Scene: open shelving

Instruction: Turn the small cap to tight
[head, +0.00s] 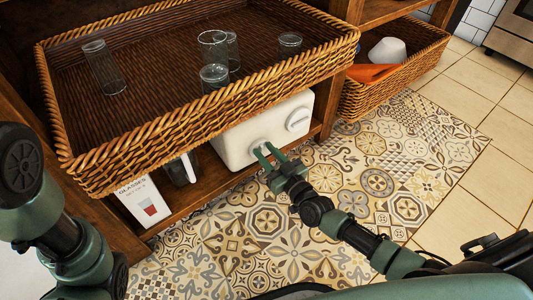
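A white container (232,148) lies on the lower shelf, under the wicker tray. Its small cap (257,145) is on the front face, partly hidden by my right gripper. A larger round white cap (298,118) is further right on the same face. My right gripper (265,152) reaches in from the lower right, with its two green fingers slightly apart and their tips at the small cap. I cannot tell whether they press on it. The cap's turn position is too small to read. My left arm shows at the left edge, but its gripper is not in view.
A wicker tray (140,133) with several drinking glasses overhangs the container. A glasses box (143,203) and a dark object (181,170) stand left of it. A lower basket (397,92) holds an orange cloth and white bowl. The patterned floor in front is clear.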

